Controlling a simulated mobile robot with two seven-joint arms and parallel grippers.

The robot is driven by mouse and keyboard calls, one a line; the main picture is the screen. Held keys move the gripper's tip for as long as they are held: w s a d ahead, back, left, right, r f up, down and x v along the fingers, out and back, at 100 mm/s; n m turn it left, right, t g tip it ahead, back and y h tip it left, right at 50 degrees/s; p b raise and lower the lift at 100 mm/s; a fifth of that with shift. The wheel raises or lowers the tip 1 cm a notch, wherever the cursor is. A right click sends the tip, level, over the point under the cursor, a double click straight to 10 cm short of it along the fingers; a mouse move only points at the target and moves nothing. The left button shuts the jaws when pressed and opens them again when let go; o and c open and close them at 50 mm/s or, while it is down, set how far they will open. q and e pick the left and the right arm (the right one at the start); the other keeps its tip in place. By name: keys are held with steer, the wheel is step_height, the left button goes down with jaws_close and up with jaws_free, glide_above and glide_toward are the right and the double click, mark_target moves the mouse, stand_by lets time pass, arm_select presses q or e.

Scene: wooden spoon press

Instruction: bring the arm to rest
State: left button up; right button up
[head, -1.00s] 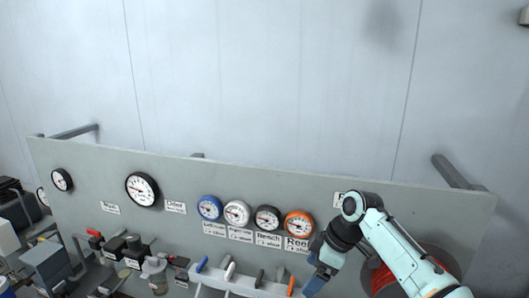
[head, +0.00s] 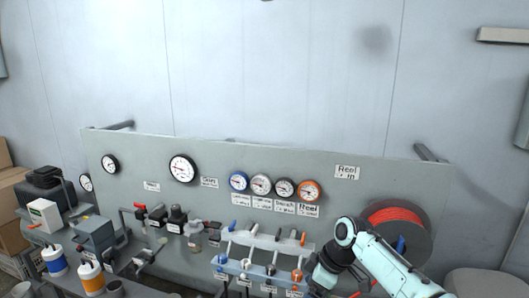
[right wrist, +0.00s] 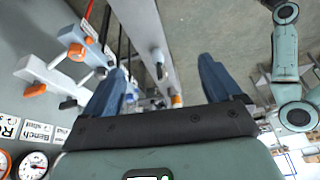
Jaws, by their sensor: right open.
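My right arm (head: 375,260) comes in from the lower right of the head view, in front of the grey panel. Its gripper is low in that view, beside the right end of the valve manifold (head: 262,273), with its fingers hard to make out. In the right wrist view the right gripper (right wrist: 163,66) has its two blue fingers wide apart with nothing held between them. The manifold's white bars and orange handles show beyond and left of the fingers. My left gripper is not in view.
The grey panel (head: 130,170) carries several gauges, including the orange-rimmed one (head: 309,190). A red hose reel (head: 398,222) is at the right, partly behind my arm. Bottles (head: 91,277) and boxes crowd the lower left. The wall above the panel is clear.

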step_height(320, 180, down, 19)
steer(key=w+m, duration=0.2)
steer(key=m, duration=0.2)
steer(key=s+f+m+g, duration=0.1)
steer(key=s+f+m, duration=0.2)
steer(key=s+f, duration=0.35)
steer(key=s+f+m, duration=0.3)
steer(key=s+f, duration=0.1)
steer(key=f, duration=0.6)
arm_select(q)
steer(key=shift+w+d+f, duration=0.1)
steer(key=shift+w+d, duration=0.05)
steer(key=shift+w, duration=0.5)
arm_select(e)
steer(key=s+d+f+m, duration=0.1)
steer(key=s+f+m, duration=0.2)
steer(key=s, duration=0.7)
steer(key=s+f+m, duration=0.4)
steer(key=s+f, duration=0.2)
steer(key=s, duration=0.4)
steer(key=shift+s+d+f+h, duration=0.25)
steer(key=shift+d+f+h, duration=0.05)
steer(key=shift+d, duration=0.05)
